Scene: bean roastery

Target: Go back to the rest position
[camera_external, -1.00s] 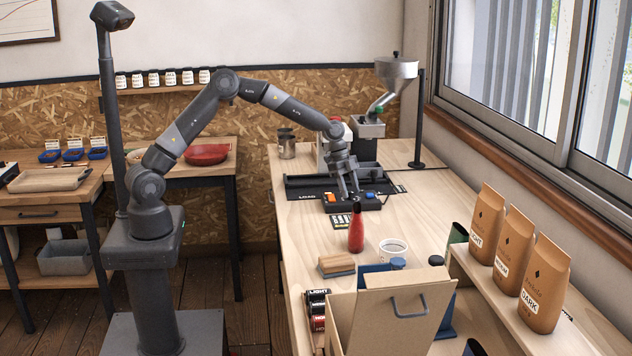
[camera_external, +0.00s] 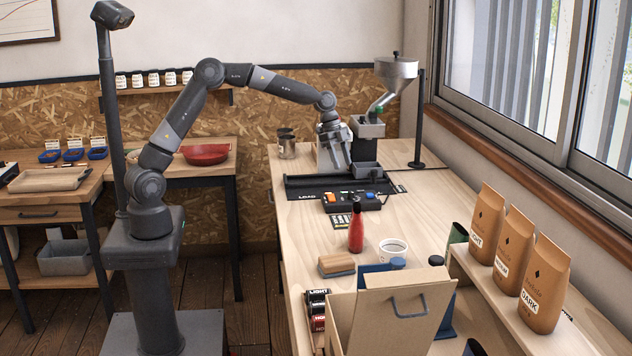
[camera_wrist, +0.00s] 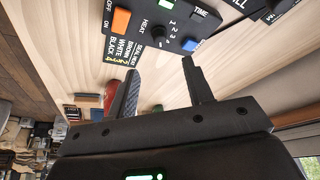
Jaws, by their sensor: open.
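My gripper (camera_external: 337,163) is raised above the back of the workbench, fingers pointing down, near the grey grinder. In the wrist view my gripper (camera_wrist: 160,85) shows two dark fingers spread apart with nothing between them. The black control box (camera_external: 352,202) with an orange and a blue switch lies in front of the gripper.
The grinder with a metal funnel (camera_external: 396,68) stands just right of the gripper. Metal cups (camera_external: 287,147) stand to its left. Coffee bags (camera_external: 513,250) line the window side.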

